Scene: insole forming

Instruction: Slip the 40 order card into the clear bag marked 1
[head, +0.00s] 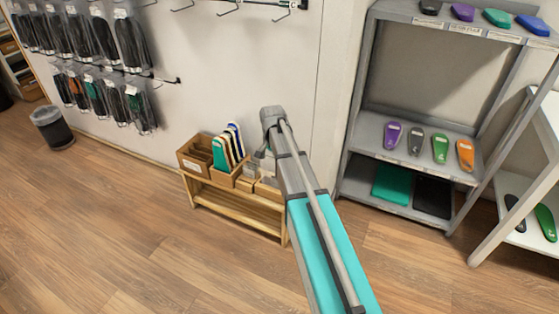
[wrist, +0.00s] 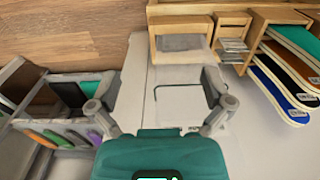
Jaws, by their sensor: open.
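My gripper (wrist: 160,92) is open in the wrist view, its two fingers spread apart. Between and just beyond them is a pale area with a thin dark outline, and I cannot tell whether it is a clear bag or the wall. In the head view my gripper (head: 261,153) hangs at the far end of my arm, over the wooden bench. A small wooden box with grey, see-through-looking contents (wrist: 180,42) is beyond the fingers. A narrower box beside it holds thin pale pieces (wrist: 233,45), possibly cards. No 40 or 1 marking is readable.
The low wooden bench (head: 235,208) stands against the wall. A box on it holds upright coloured insoles (head: 222,155), close to the right finger's side. A grey shelf unit (head: 400,165) with insoles is to the right.

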